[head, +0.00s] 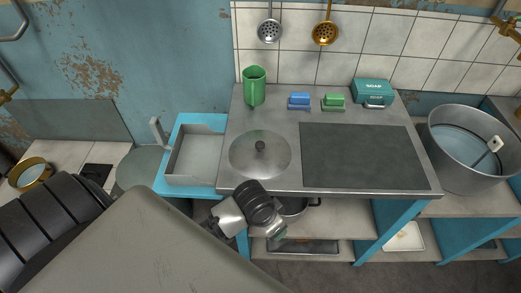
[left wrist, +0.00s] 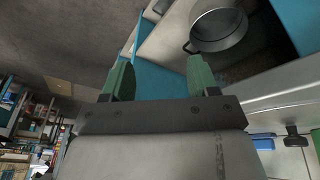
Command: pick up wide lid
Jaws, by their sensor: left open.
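The wide lid (head: 245,162) is a round, grey, translucent-looking disc with a dark knob (head: 260,147). It lies flat on the left part of the metal counter in the head view. My left gripper (head: 278,238) is below and in front of the counter's front edge, apart from the lid. In the left wrist view my left gripper (left wrist: 163,78) has its two green fingers spread wide with nothing between them. The lid does not show clearly in the left wrist view. My right gripper is not in view.
A pot (head: 292,207) stands on the shelf under the counter; it also shows in the left wrist view (left wrist: 216,42). A dark plate (head: 365,156) lies right of the lid. A green pitcher (head: 254,88), sponges and a soap box (head: 372,91) stand behind.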

